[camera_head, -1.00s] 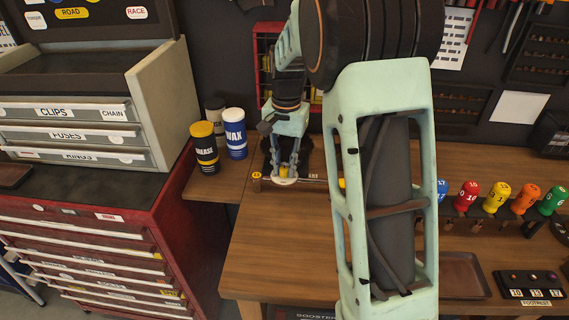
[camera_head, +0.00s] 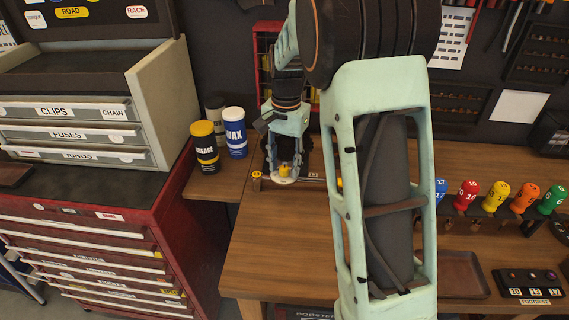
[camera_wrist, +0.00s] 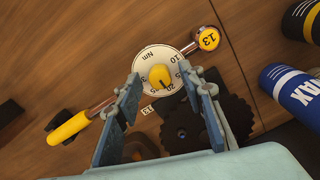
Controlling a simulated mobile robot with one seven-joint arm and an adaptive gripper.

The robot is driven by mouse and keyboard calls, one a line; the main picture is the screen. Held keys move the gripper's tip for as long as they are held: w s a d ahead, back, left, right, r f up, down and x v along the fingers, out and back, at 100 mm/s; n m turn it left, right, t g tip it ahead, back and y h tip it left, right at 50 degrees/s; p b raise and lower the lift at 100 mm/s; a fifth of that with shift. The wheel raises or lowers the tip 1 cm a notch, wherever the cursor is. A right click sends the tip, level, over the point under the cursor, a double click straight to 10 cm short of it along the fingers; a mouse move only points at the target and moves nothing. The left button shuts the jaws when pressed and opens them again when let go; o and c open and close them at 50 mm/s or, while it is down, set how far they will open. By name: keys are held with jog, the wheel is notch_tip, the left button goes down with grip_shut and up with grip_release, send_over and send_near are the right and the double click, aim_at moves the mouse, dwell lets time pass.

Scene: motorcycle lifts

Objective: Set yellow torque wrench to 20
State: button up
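The yellow torque wrench lies on the wooden bench. In the wrist view its yellow grip (camera_wrist: 68,128) is at the left and its yellow end marked 13 (camera_wrist: 208,38) at the upper right. Between them is a white dial (camera_wrist: 150,58) marked Nm, with a yellow knob (camera_wrist: 160,75) at its centre. The knob's dark mark points down-right, towards what looks like 20; finger shadow and overlap make this hard to read. My gripper (camera_wrist: 160,82) is open over the dial, fingers on either side of the knob with gaps. The head view also shows my gripper (camera_head: 285,168) above the dial.
A grease can (camera_head: 205,147) and a wax can (camera_head: 235,134) stand left of my gripper. A red tool cabinet (camera_head: 100,215) is at the left. Several coloured numbered handles (camera_head: 496,197) stand at the right.

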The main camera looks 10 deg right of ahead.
aim_at(285, 168)
notch_tip(285, 168, up, 12)
dwell(0.7)
jog(key=shift+d, duration=0.1)
